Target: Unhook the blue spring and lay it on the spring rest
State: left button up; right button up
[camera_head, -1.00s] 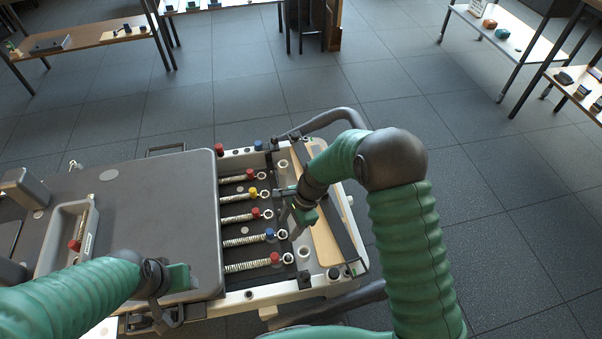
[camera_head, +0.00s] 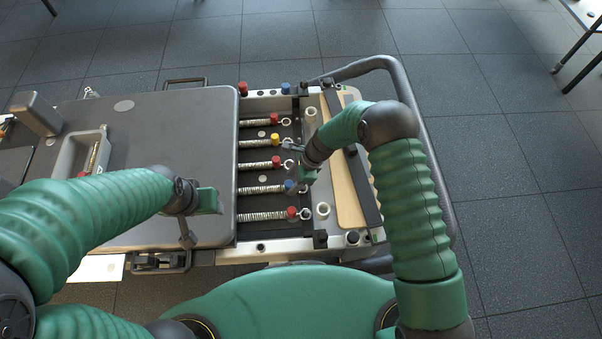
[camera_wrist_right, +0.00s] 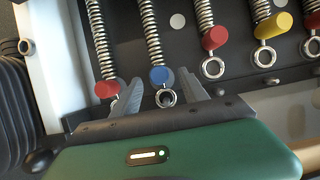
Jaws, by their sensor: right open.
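The blue-capped spring (camera_head: 262,189) is the second from the front of several springs in the dark bed, stretched out with its ring end at the right. In the right wrist view its blue cap (camera_wrist_right: 160,75) and metal ring show between the fingers of my right gripper (camera_wrist_right: 160,94). The fingers are open, one on each side of the ring. In the head view my right gripper (camera_head: 298,180) is at that ring end, partly hidden by its own wrist. My left gripper (camera_head: 190,222) hangs over the carriage's front edge; its jaw opening is unclear. A grey tray (camera_head: 67,150), possibly the spring rest, lies on the carriage.
Red-capped springs (camera_head: 262,216) lie on both sides of the blue one, and a yellow-capped one (camera_head: 255,143) lies farther back. A wooden board (camera_head: 345,190) and a curved dark rail (camera_head: 410,95) stand to the right. The carriage top (camera_head: 180,130) is mostly bare.

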aim_at(291, 182)
jog(key=b+x, duration=0.1)
jog(key=x, duration=0.2)
jog(key=shift+a+f, duration=0.1)
jog(key=shift+f, duration=0.1)
grip_shut()
dwell(0.6)
dwell(1.2)
